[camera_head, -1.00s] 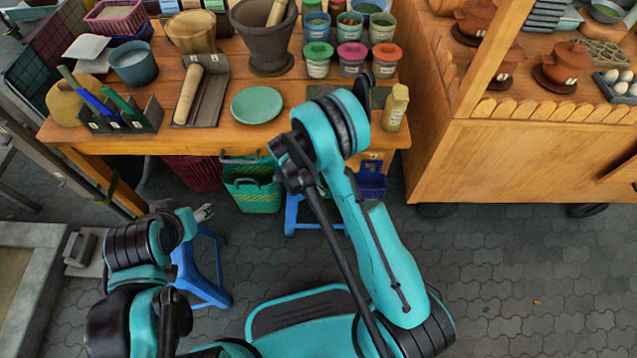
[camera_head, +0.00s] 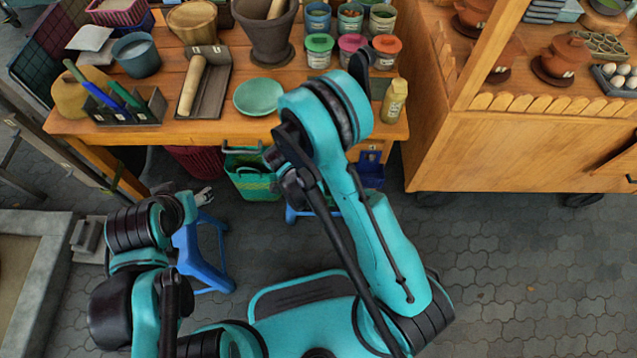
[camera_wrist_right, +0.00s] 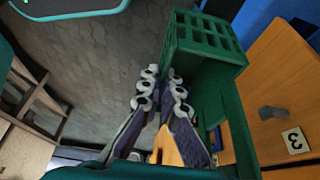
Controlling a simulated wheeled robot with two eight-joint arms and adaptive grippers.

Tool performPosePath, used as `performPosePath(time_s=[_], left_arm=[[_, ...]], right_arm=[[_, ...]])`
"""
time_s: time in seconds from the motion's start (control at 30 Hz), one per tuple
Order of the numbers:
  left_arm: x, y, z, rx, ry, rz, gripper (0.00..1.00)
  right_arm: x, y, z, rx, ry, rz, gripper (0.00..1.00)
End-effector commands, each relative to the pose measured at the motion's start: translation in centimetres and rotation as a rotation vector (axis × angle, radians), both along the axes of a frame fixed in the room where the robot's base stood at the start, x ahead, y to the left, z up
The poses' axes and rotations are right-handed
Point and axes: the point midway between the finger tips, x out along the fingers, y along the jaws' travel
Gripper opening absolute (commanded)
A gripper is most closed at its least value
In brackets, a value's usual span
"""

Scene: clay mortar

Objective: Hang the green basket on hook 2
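The green basket (camera_head: 255,182) is below the front edge of the table, partly hidden by my right arm. In the right wrist view a green slatted basket (camera_wrist_right: 205,45) lies just right of my right gripper (camera_wrist_right: 162,73). The gripper's fingers are apart by a narrow gap, with pavement visible between the tips and nothing clearly held. A grey hook (camera_wrist_right: 272,113) is on the wood beside a plate marked 3. I cannot make out hook 2. My left gripper (camera_head: 205,196) is low at the left by the blue stool, and its opening is unclear.
The wooden table (camera_head: 225,131) holds bowls, jars and a tool box (camera_head: 125,108). A blue stool (camera_head: 205,255) stands below left. A dark red basket (camera_head: 195,160) and a blue basket (camera_head: 371,170) are under the table edge. A wooden cart (camera_head: 520,150) stands right. Pavement is free at lower right.

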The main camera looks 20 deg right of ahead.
Motion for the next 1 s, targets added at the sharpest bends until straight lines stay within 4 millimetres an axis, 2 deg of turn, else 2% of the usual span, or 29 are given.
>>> performPosePath(time_s=[0.1, 0.3, 0.7, 1.0], left_arm=[[0.0, 0.0, -0.9, 0.0, 0.0, 0.0, 0.55], [0.0, 0.0, -1.0, 0.0, 0.0, 0.0, 0.55], [0.0, 0.0, -0.3, 0.0, 0.0, 0.0, 0.55], [0.0, 0.0, -0.3, 0.0, 0.0, 0.0, 0.55]], right_arm=[[-2.1, 0.6, 0.9, -0.001, 0.0, 0.003, 0.0], [-3.9, 1.1, 2.0, 0.0, -0.001, 0.001, 0.0], [-4.2, 1.2, 3.4, 0.0, 0.0, 0.0, 0.0], [-4.2, 1.2, 3.6, 0.0, 0.0, 0.0, 0.0]])
